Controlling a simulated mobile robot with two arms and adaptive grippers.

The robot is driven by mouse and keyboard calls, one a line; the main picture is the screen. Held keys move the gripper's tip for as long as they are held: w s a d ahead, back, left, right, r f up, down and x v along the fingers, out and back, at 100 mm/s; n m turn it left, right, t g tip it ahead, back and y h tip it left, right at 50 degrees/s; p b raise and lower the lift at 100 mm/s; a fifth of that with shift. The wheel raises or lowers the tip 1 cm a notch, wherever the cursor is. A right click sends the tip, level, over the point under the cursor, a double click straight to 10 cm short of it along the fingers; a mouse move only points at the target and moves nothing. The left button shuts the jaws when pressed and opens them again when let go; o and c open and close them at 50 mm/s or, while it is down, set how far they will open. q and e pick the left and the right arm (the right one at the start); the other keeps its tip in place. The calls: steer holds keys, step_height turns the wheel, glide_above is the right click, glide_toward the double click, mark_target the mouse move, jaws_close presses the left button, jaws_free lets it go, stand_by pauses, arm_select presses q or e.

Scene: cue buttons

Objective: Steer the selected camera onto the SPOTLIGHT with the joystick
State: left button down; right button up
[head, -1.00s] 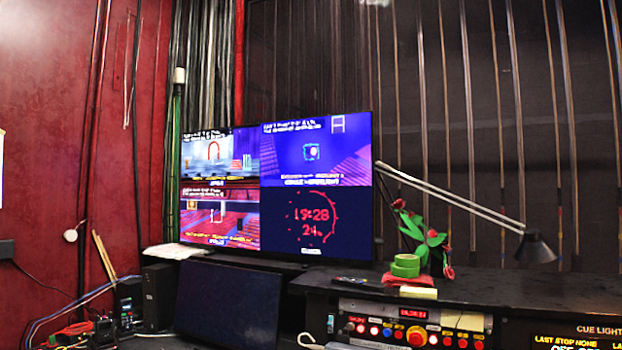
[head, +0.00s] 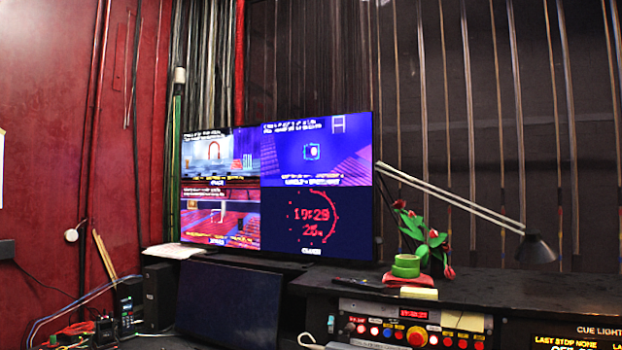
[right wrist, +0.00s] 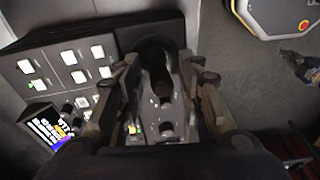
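The wall monitor (head: 376,215) in the head view is split into four panels. Its blue upper right panel (head: 340,165) shows a small square frame with a pale round spot inside it; the caption beneath is too blurred to read surely. In the right wrist view a dark joystick (right wrist: 156,68) stands on a grey panel. My right gripper (right wrist: 159,60) points down at it, with one finger on each side. A narrow gap shows between the joystick and the right-hand finger; the fingers look apart. My left gripper is in neither current view.
A button console (head: 417,325) with a red round knob stands below the monitor. A desk lamp (head: 535,248), green tape (head: 406,265) and red flowers (head: 432,238) are on the counter.

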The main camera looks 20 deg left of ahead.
steer(key=shift+r+p, duration=3.6)
steer(key=shift+r, duration=0.2)
steer(key=shift+f, duration=0.1)
